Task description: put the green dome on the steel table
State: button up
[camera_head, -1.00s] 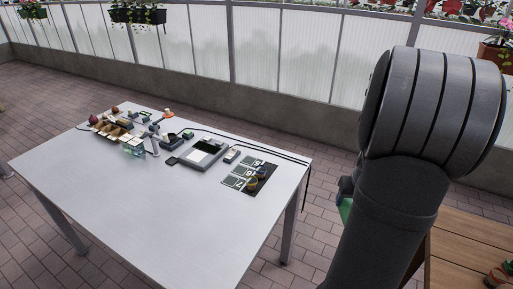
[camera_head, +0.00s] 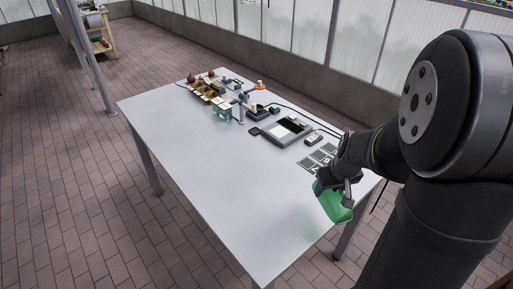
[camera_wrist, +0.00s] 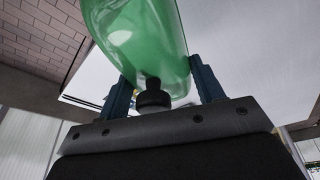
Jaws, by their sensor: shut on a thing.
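The green dome (camera_head: 334,204) is a translucent green cover with a dark knob, held in my gripper (camera_head: 338,182) over the near right part of the steel table (camera_head: 205,150). In the wrist view the green dome (camera_wrist: 140,40) sits between the two blue fingers of my gripper (camera_wrist: 160,92), its dark knob close to the palm. The dome looks tilted. A faint greenish shade shows on the table beside it, and I cannot tell how high above the top it is.
Dark cards (camera_head: 318,155) lie near the table's right edge, partly behind my arm. A grey scale-like device (camera_head: 283,131), a small clear box (camera_head: 222,113) and several small items line the far side. The table's front and left middle are bare.

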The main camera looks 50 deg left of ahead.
jog(key=s+a+f, duration=0.1)
jog(key=a+f, duration=0.1)
jog(key=a, duration=0.1)
jog(key=s+a+f, duration=0.1)
jog(key=a+f, duration=0.1)
jog(key=a, duration=0.2)
jog(key=s+a+f, duration=0.1)
jog(key=a+f, duration=0.1)
jog(key=a, duration=0.1)
jog(key=shift+s+a+f, duration=0.2)
jog(key=shift+s+f, duration=0.1)
jog(key=shift+f, duration=2)
jog(key=shift+f, duration=0.1)
jog(key=o, duration=1.1)
jog(key=shift+o, duration=0.2)
jog(key=v, duration=1.2)
